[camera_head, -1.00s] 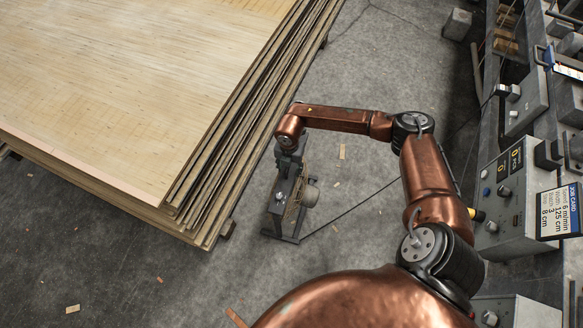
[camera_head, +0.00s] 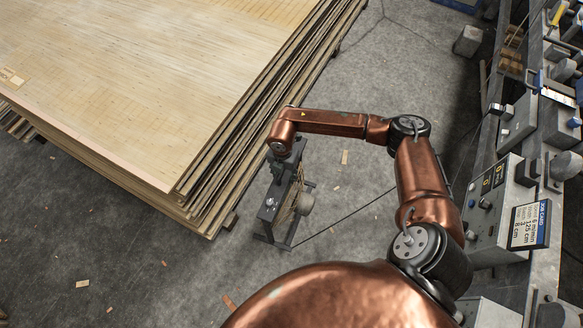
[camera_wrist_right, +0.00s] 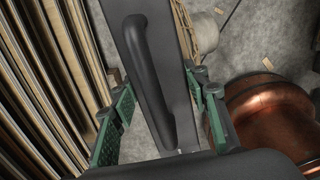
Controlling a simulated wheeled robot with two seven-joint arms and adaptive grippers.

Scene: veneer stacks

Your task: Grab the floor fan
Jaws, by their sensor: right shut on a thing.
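The floor fan (camera_head: 269,212) is a dark grey metal frame with a round motor at its side, upright beside the veneer stack in the head view. In the right wrist view, its top bar and black handle (camera_wrist_right: 150,80) lie between the fingers of my right gripper (camera_wrist_right: 160,110), whose green pads sit on both sides. The right gripper is shut on the fan. I cannot tell whether the fan's feet touch the floor. My left gripper is not in view.
A tall veneer stack (camera_head: 130,85) stands close left of the fan. A machine with a control panel (camera_head: 507,215) runs along the right. A thin cable (camera_head: 345,216) trails from the fan across the floor. Concrete floor (camera_head: 375,75) is open beyond my arm, with scattered wood chips.

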